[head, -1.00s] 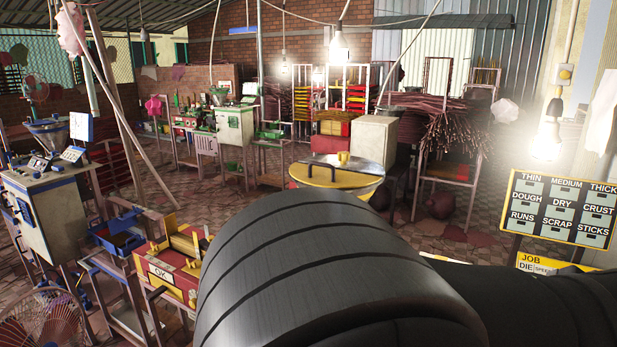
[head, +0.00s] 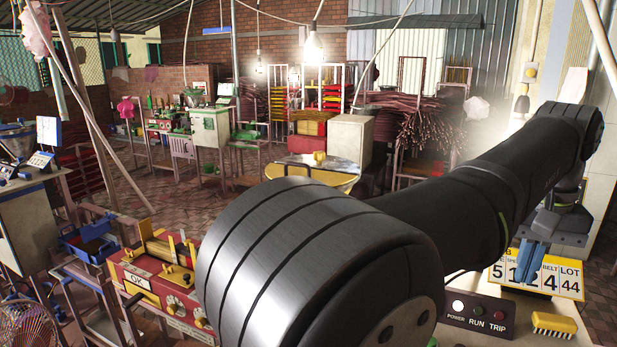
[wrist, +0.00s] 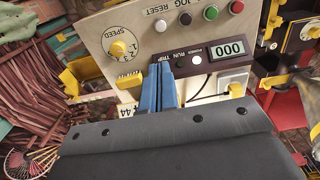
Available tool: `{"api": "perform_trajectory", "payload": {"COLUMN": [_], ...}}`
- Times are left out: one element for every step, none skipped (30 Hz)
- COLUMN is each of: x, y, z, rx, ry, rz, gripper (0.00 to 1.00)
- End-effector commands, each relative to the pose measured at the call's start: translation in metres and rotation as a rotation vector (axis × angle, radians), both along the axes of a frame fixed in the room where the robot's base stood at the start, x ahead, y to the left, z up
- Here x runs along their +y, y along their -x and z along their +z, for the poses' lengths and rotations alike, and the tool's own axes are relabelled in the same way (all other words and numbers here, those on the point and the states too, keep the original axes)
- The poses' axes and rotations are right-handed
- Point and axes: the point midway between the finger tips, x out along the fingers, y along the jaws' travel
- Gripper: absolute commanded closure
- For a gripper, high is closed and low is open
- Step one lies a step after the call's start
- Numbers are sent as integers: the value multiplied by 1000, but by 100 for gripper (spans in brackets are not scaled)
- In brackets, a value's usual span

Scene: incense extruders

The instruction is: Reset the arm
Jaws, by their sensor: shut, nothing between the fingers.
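My gripper (head: 530,262) hangs at the far end of my arm, at the right of the head view, pointing down. Its two blue fingers are together with nothing between them. Nothing is seen held. In the head view the fingers overlap the yellow number board (head: 562,283); I cannot tell whether they touch it.
A dark box (head: 474,312) marked power, run and trip and a yellow brush (head: 553,325) are below my gripper. A red machine (head: 150,280) marked OK stands at left. My arm crosses the foreground. Open tiled floor (head: 200,215) lies behind.

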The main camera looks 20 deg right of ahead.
Motion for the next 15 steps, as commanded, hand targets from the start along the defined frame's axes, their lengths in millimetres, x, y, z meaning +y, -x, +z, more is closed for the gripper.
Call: {"api": "perform_trajectory", "payload": {"x": [1, 1, 1, 1, 1, 1, 1, 1, 1, 1, 2, 1, 1, 2, 0], "y": [1, 1, 1, 1, 1, 1, 1, 1, 1, 1, 2, 1, 2, 2, 1], "z": [-16, -22, -30, -37, -43, -51, -57, -63, -71, -77, -83, -92, -97, -104, -88], "rx": [-1, -1, -3, -3, -3, -4, -4, -4, -4, -4, -4, -5, -4, -5, -7], "ry": [-11, -11, -11, -11, -11, -11, -11, -11, -11, -11, -11, -12, -11, -12, -3], "rz": [-1, -1, -1, -1, 0, 0, 0, 0, 0, 0, 0, 0, 0, 0, 0], "gripper": [100, 100, 100, 100, 100, 100, 100, 100, 100, 100, 100, 100, 100, 100, 100]}}
